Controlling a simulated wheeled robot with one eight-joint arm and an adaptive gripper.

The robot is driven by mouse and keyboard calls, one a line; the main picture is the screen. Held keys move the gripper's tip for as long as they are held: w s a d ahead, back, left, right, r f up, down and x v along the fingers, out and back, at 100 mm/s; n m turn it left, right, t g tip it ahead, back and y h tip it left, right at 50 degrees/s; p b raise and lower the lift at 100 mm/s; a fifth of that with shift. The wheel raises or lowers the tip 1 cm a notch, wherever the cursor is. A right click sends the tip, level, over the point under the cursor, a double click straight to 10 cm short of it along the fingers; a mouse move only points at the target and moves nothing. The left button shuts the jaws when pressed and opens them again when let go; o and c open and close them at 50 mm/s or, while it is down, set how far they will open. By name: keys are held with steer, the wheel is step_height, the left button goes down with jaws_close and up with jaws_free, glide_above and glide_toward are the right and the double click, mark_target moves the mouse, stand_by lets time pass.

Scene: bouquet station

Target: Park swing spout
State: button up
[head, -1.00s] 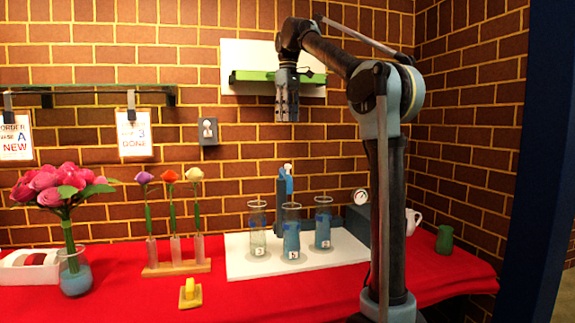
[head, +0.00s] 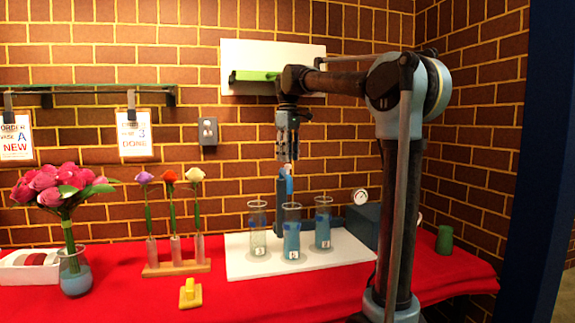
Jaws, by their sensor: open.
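The swing spout (head: 289,183) is a small light-blue piece with an orange tip, on top of a blue-grey post (head: 281,215) behind the glass vases. My gripper (head: 288,158) points straight down with its fingertips just above the spout. It is open and holds nothing. I cannot tell whether the fingertips touch the spout or stand in front of it.
Three glass vases stand on a white board: a clear one (head: 257,240) and two with blue liquid (head: 292,240) (head: 323,230). A gauge box (head: 362,222) is at the right. Flower tubes (head: 174,250), a rose bouquet (head: 62,190) and a yellow block (head: 190,294) are left.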

mark_target(285, 176)
steer(key=shift+f, duration=1.5)
jaws_close()
